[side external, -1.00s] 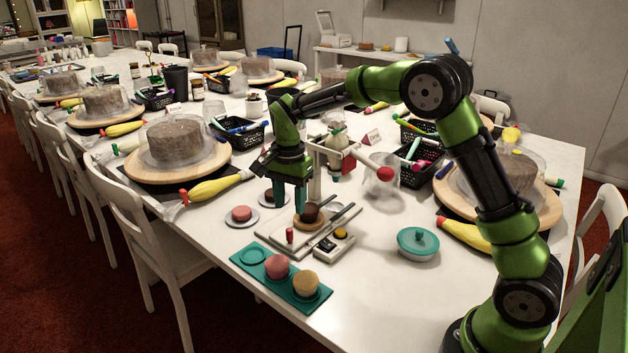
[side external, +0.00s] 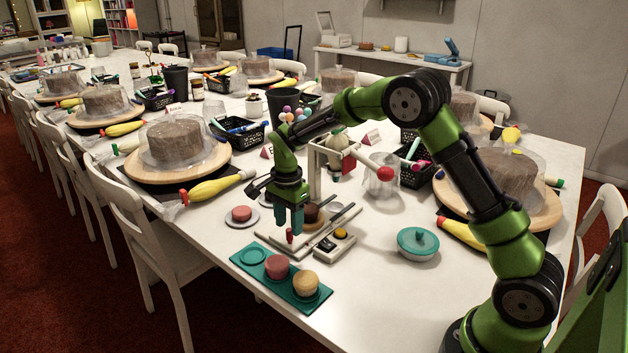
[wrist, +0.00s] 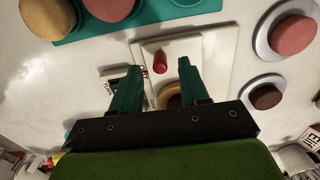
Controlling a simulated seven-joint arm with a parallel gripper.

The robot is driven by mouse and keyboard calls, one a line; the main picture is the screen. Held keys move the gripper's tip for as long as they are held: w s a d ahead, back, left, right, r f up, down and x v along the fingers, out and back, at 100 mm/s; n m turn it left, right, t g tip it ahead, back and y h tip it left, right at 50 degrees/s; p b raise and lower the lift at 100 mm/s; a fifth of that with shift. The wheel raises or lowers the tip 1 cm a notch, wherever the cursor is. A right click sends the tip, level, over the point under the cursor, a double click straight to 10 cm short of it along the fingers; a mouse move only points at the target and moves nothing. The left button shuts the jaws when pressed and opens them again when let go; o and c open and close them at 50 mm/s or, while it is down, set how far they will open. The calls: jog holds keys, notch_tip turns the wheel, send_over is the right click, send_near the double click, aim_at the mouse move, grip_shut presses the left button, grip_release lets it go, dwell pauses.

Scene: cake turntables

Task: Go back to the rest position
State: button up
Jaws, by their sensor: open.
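My gripper (side external: 290,218) is green with two teal fingers pointing down. It hangs over the left part of the white board (side external: 268,240), close to the red knob (side external: 289,235). In the wrist view the two fingers (wrist: 158,85) stand apart with nothing between them, and the red knob (wrist: 160,62) shows just past the tips. A dark-topped round cake (side external: 312,214) sits on the board behind the fingers, partly hidden. I cannot tell the exact height of the fingertips above the board.
A teal tray (side external: 252,256) with a pink and a yellow cake stands in front. A pink cake on a saucer (side external: 241,215) is to the left.

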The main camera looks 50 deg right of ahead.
aim_at(321, 215)
jog(key=shift+f, duration=0.95)
jog(key=shift+c, duration=0.3)
jog(key=shift+r, duration=0.1)
grip_shut()
jog(key=shift+d, duration=0.15)
jog(key=shift+d+r, duration=0.1)
jog(key=shift+d, duration=5.85)
jog(key=shift+d, duration=0.15)
jog(key=shift+c, duration=0.8)
grip_release()
jog(key=shift+o, duration=1.1)
jog(key=shift+a, duration=0.2)
